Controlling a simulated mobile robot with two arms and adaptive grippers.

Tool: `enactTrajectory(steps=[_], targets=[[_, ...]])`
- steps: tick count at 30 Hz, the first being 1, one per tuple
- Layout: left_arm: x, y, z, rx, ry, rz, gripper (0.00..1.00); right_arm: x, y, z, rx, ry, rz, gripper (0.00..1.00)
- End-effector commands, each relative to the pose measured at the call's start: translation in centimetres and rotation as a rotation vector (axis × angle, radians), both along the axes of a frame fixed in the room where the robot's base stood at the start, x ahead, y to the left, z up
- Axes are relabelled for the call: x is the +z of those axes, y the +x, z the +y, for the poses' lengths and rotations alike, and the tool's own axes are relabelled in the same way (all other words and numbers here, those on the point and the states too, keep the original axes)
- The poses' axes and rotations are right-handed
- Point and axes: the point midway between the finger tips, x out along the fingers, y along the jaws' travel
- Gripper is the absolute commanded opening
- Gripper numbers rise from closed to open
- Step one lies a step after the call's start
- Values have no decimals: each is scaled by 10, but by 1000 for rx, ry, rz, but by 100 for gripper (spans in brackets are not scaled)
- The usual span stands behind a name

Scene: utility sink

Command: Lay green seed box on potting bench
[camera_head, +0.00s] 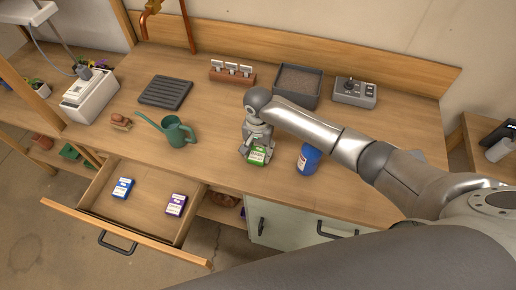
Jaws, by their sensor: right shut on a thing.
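The green seed box (257,157) is at the front edge of the potting bench (225,160), below my right gripper. My right gripper (257,143) points down and is shut on the green seed box. The box lies at bench-top level; I cannot tell whether it touches the wood. My left gripper is not in view.
A blue can (308,159) stands just right of the box. A green watering can (177,133) stands to the left. The open drawer (150,213) holds a blue box (122,188) and a purple box (176,205). A dark tray (297,86) stands behind.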

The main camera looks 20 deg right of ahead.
Motion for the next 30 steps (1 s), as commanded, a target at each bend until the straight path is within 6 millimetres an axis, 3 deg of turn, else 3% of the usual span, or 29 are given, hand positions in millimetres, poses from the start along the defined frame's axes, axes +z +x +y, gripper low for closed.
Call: enactTrajectory(steps=[11, 12, 17, 30], targets=[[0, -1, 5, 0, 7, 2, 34, -4, 0, 1, 1, 2, -1, 31], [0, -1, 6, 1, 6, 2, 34, -5, 0, 1, 1, 1, -2, 49], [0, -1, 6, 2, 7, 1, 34, -5, 0, 1, 1, 1, -2, 69], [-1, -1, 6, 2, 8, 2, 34, 3, 1, 1, 1, 2, -3, 69]])
